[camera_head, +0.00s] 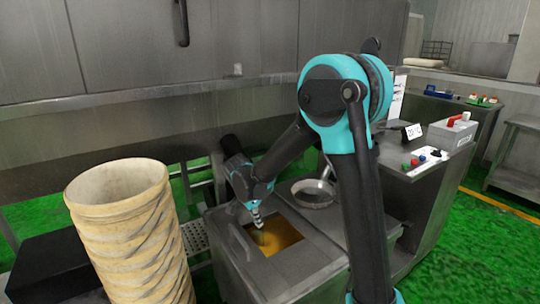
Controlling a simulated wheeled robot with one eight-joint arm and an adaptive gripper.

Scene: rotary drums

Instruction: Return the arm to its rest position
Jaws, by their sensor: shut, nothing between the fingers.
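My arm rises at the right, bends at a large teal joint, and reaches down and left. My gripper (257,221) is small in the picture, shut and empty. It points down over the square opening with orange-brown contents (272,236) in the top of a steel tank (299,273). I cannot tell whether its tips touch the contents. My forearm and wrist hide part of the tank's back edge.
A tall cream ribbed drum (130,235) stands at left. A metal pan (313,194) sits behind the opening. A control cabinet (410,178) with buttons stands at right. A steel machine wall (130,45) spans the back. Green floor shows at far right.

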